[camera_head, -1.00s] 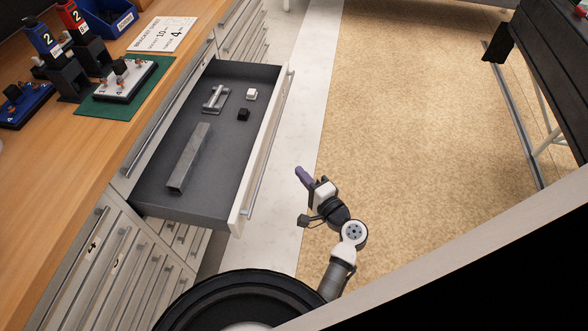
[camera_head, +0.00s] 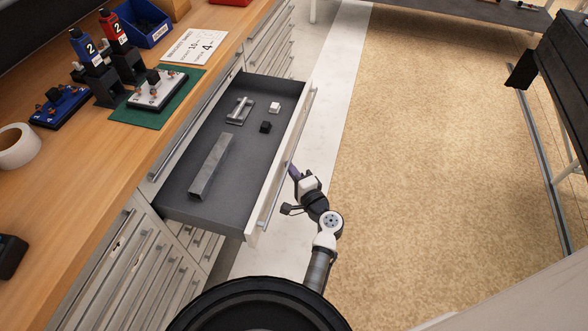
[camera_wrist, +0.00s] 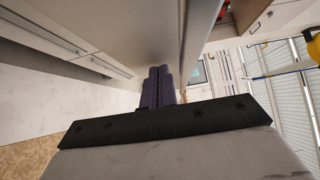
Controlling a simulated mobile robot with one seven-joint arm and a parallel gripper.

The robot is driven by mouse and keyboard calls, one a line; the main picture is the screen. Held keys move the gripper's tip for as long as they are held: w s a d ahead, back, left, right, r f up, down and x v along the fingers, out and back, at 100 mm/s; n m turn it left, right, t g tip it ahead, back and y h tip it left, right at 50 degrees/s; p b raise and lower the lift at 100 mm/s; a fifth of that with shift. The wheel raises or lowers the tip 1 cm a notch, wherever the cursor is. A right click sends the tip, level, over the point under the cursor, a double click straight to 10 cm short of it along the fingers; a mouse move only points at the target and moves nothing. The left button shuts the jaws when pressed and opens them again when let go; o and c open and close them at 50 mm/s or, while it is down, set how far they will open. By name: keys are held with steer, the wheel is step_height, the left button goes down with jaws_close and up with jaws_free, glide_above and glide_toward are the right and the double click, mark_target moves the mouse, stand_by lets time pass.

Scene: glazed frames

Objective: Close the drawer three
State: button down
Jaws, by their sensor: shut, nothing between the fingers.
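An open drawer (camera_head: 257,228) sticks out from the cabinet under the wooden counter, seen in the head view. Its long metal handle (camera_head: 268,205) runs along the white front. Inside lie a long grey metal bar (camera_head: 211,167), a small bracket-like part (camera_head: 240,110), a white block (camera_head: 274,108) and a black block (camera_head: 265,127). My gripper (camera_head: 293,172) is shut and empty, just outside the drawer front at its right. In the wrist view its purple fingers (camera_wrist: 157,88) are together, near a pale panel face (camera_wrist: 140,30). I cannot tell whether they touch the front.
The counter (camera_head: 85,165) carries a green mat (camera_head: 140,117), bottles, a blue bin (camera_head: 148,27) and a tape roll (camera_head: 17,146). Other closed drawers (camera_head: 110,265) lie below. Open tan floor (camera_head: 430,150) spreads to the right. A dark table stands at the far right.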

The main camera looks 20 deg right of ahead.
mark_target(213, 152)
steer(key=shift+a, duration=0.1)
steer(key=w+a, duration=0.5)
steer(key=a, duration=0.2)
steer(key=w+a+b, duration=0.1)
steer(key=w+a, duration=0.4)
steer(key=a, duration=0.2)
steer(key=w+a, duration=0.5)
steer(key=a, duration=0.3)
steer(key=shift+a+b, duration=0.1)
steer(key=shift+b, duration=0.2)
steer(key=shift+s+d, duration=0.1)
steer(key=shift+d, duration=0.15)
steer(key=shift+s+d+f, duration=0.1)
steer(key=shift+s+d, duration=0.15)
steer(key=shift+d, duration=0.2)
steer(key=s+d, duration=0.1)
steer(key=s+d+b, duration=0.1)
steer(key=s, duration=0.1)
steer(key=shift+s+d, duration=0.1)
steer(key=shift+d, duration=0.15)
steer(key=s, duration=0.2)
steer(key=s+d+b, duration=0.1)
steer(key=s, duration=0.5)
steer(key=shift+s+d+b, duration=0.1)
steer(key=shift+d+b, duration=0.15)
steer(key=shift+b, duration=0.1)
steer(key=shift+r, duration=0.2)
